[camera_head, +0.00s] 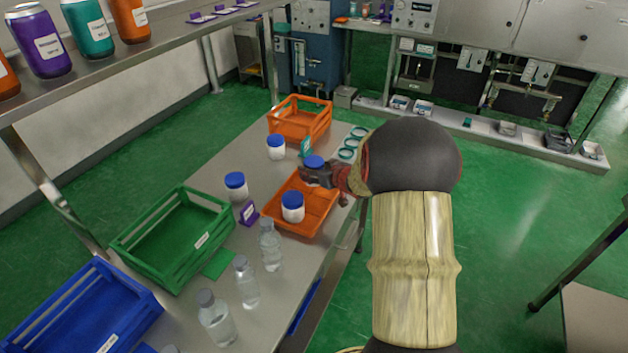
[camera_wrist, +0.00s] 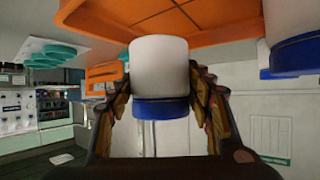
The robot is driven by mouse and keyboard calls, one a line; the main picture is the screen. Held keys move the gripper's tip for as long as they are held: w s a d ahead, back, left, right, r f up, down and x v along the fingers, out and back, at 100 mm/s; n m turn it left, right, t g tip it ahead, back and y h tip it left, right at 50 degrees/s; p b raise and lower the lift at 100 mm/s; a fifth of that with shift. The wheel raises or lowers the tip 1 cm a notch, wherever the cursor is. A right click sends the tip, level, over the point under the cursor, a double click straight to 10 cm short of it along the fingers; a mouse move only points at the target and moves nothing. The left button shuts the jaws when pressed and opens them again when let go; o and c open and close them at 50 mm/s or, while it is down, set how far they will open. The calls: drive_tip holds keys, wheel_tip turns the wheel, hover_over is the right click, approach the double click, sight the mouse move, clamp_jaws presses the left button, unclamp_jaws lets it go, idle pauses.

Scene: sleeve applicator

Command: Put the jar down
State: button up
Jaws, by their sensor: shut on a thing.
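My gripper (camera_wrist: 165,105) is shut on a white jar (camera_wrist: 158,65) with a blue lid, with a finger on each side of it in the wrist view. In the head view the held jar shows mainly as its blue lid (camera_head: 314,161), at the far end of an orange tray (camera_head: 275,215); my gripper (camera_head: 322,175) hides most of its body. The wrist picture appears upside down, with the orange tray at the top. I cannot tell whether the jar touches the tray. Another white jar (camera_head: 293,207) with a blue lid stands in the near part of the tray.
Two more jars stand on the table, one by the orange crate (camera_head: 300,122) and one (camera_head: 236,186) beside a purple sign (camera_head: 249,213). Clear bottles (camera_head: 247,282) stand nearer. A green crate (camera_head: 172,236) and a blue crate (camera_head: 82,312) are at the left. Teal rings (camera_head: 350,150) lie behind the tray.

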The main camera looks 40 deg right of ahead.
drive_tip(key=shift+w+d+f+b, duration=0.15)
drive_tip(key=shift+f+b, duration=0.9)
drive_tip(key=shift+f, duration=0.65)
drive_tip(key=shift+f, duration=0.2)
drive_tip(key=o, duration=1.3)
drive_tip(key=shift+o, duration=0.2)
drive_tip(key=shift+r, duration=0.1)
